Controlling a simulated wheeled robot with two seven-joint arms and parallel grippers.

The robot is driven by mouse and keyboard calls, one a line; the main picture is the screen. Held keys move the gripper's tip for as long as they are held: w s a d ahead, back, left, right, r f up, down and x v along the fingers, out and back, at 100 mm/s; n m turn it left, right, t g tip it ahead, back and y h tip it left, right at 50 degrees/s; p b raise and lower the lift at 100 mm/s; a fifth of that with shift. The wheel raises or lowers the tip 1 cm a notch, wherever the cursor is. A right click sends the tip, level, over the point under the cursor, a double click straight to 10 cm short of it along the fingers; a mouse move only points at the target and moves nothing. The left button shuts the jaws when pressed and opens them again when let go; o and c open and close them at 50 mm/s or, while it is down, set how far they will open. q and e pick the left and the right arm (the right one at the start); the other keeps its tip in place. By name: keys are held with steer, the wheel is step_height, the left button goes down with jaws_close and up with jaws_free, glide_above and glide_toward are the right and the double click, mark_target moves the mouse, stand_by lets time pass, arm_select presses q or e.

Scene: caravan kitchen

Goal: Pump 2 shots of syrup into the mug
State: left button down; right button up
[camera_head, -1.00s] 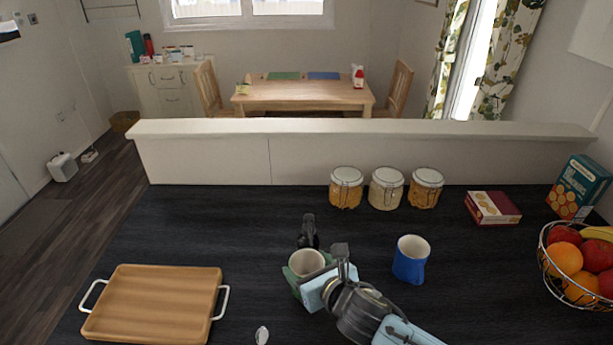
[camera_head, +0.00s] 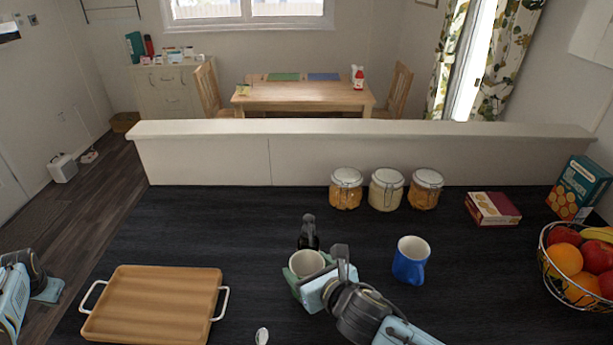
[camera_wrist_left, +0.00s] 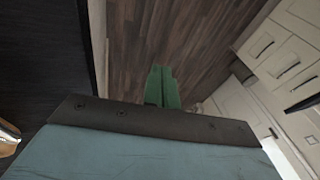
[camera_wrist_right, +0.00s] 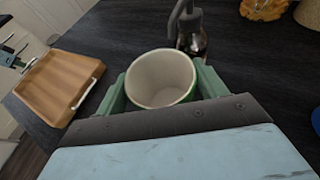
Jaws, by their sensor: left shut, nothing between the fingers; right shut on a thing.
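A mug with a cream inside (camera_head: 307,263) stands upright between the green fingers of my right gripper (camera_head: 308,277), which is shut on it. The mug also shows in the right wrist view (camera_wrist_right: 160,79), and looks empty. The dark syrup pump bottle (camera_head: 308,236) stands just behind the mug. In the right wrist view the bottle (camera_wrist_right: 192,38) has its curved spout near the mug's far rim. I cannot tell whether the spout is over the opening. My left gripper (camera_wrist_left: 163,88) is shut and empty, above the floor left of the counter.
A blue mug (camera_head: 409,262) stands right of my right gripper. A wooden tray (camera_head: 150,300) with white handles lies at the left. Several jars (camera_head: 387,189), a red box (camera_head: 492,208), a teal box (camera_head: 578,188) and a wire fruit basket (camera_head: 552,270) are behind and right.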

arm_select(q)
steer(key=w+d+r+m+h, duration=0.1)
steer(key=w+d+r, duration=0.6)
steer(key=d, duration=0.3)
steer(key=w+d+r+m, duration=0.2)
steer(key=w+d+r, duration=0.45)
steer(key=d, duration=0.25)
steer(key=w+d+r+m+h, duration=0.1)
steer(key=w+d+r, duration=0.55)
steer(key=d, duration=0.35)
steer(key=s+d+r+m+h, duration=0.1)
steer(key=s+d+r+m, duration=0.15)
steer(key=d, duration=0.95)
steer(key=s+d+r+m+h, duration=0.1)
steer(key=s+d+r+h, duration=0.15)
steer(key=d, duration=0.95)
steer(key=s+d+r+m, duration=0.1)
steer(key=d+r+m, duration=0.15)
steer(key=d, duration=0.95)
steer(key=shift+s+a+f, duration=0.1)
steer(key=shift+s+f, duration=0.05)
steer(key=shift+f, duration=2.45)
steer(key=shift+f, duration=0.2)
